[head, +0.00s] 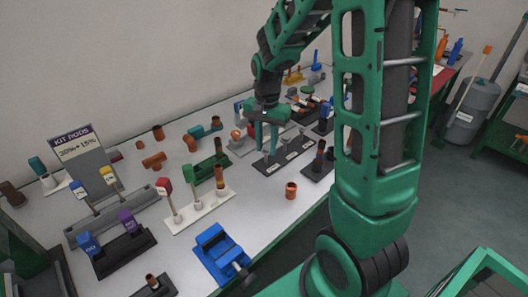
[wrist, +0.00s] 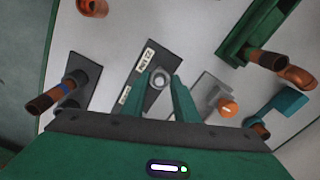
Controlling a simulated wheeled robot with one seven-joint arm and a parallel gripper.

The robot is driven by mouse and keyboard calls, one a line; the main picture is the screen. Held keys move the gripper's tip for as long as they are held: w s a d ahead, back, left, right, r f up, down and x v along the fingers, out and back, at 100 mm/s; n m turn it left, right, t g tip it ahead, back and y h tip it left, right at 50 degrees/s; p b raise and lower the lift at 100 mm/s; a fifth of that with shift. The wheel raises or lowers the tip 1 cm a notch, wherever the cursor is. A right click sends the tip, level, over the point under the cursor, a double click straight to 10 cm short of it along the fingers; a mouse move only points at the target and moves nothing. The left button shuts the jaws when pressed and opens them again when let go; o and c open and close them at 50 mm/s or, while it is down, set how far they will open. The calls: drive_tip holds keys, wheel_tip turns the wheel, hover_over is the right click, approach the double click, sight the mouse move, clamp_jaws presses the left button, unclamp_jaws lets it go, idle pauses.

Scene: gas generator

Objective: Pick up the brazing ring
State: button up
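My gripper (wrist: 160,80) points down, its two green fingers apart, one on each side of a small silver-grey ring-shaped thing (wrist: 160,77). This ring appears to be the brazing ring, seen from above on a dark labelled stand (wrist: 153,60); I cannot tell whether the fingers touch it. In the head view my gripper (head: 265,150) is low over the same dark stand (head: 288,152) on the table, and its fingers hide the ring there.
A dark stand with a copper tube (head: 319,158) stands to the right. A grey block with an orange ball (wrist: 228,108) is close beside my gripper. A loose copper fitting (head: 291,190) lies near the table's front edge. A green holder (head: 205,165) stands to the left.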

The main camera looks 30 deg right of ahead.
drive_tip(key=shift+r, duration=0.1)
drive_tip(key=shift+r, duration=0.55)
drive_tip(key=r, duration=0.2)
drive_tip(key=a+r, duration=0.1)
drive_tip(key=r, duration=0.1)
drive_tip(key=shift+s, duration=0.15)
drive_tip(key=s+a+r, duration=0.5)
drive_tip(key=a+r, duration=0.1)
drive_tip(key=a, duration=0.3)
hover_over(218, 166)
drive_tip(key=shift+w+a+r, duration=0.1)
drive_tip(key=shift+w+r, duration=0.05)
drive_tip(key=shift+r, duration=0.15)
drive_tip(key=shift+f+g, duration=0.1)
drive_tip(key=shift+g, duration=0.2)
drive_tip(key=shift+f, duration=2.35)
drive_tip(key=shift+f, duration=1.05)
